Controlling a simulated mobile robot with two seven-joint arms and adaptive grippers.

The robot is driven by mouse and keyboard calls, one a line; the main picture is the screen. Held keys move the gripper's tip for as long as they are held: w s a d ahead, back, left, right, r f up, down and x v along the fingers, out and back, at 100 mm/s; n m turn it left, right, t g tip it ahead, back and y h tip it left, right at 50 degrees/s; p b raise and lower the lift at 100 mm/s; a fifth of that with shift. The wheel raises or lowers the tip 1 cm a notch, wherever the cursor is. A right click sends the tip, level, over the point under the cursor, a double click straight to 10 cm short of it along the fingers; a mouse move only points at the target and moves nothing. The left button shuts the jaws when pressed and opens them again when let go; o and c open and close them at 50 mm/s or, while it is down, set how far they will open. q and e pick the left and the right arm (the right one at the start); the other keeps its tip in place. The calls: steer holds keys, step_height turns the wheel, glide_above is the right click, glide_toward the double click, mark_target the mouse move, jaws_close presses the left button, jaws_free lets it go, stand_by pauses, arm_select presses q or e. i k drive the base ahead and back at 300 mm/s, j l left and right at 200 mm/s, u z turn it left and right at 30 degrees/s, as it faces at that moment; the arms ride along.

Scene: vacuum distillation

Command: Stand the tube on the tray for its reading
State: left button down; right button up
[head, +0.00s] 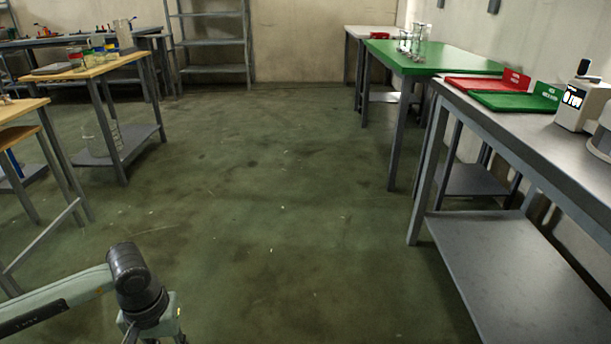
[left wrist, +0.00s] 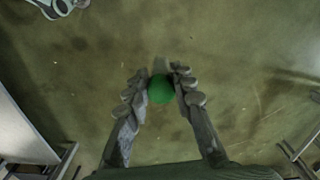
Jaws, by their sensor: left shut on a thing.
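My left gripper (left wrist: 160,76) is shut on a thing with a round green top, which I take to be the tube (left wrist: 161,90). I see it end-on, so its body is hidden. In the head view my left arm reaches in at the lower left over open floor, with the gripper mostly cut off by the bottom edge. A green tray (head: 512,101) and a red tray (head: 477,84) lie on the grey bench at the right, far from the gripper. Each has an upright sign too small to read. My right gripper is in neither view.
A white instrument (head: 580,105) with a lit display stands on the grey bench (head: 470,112), right of the trays. A green-topped table (head: 455,62) with glassware is behind it. Wooden-topped tables (head: 88,69) stand at the left. The floor (head: 270,190) between is clear.

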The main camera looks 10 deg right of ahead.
mark_target(466, 83)
steer(key=i, duration=2.25)
steer(key=i+j, duration=0.1)
steer(key=i, duration=2.1)
steer(key=i+z, duration=0.1)
steer(key=z, duration=0.35)
steer(key=i+z, duration=0.1)
steer(key=z, duration=0.35)
steer(key=i+z, duration=0.1)
steer(key=z, duration=1.95)
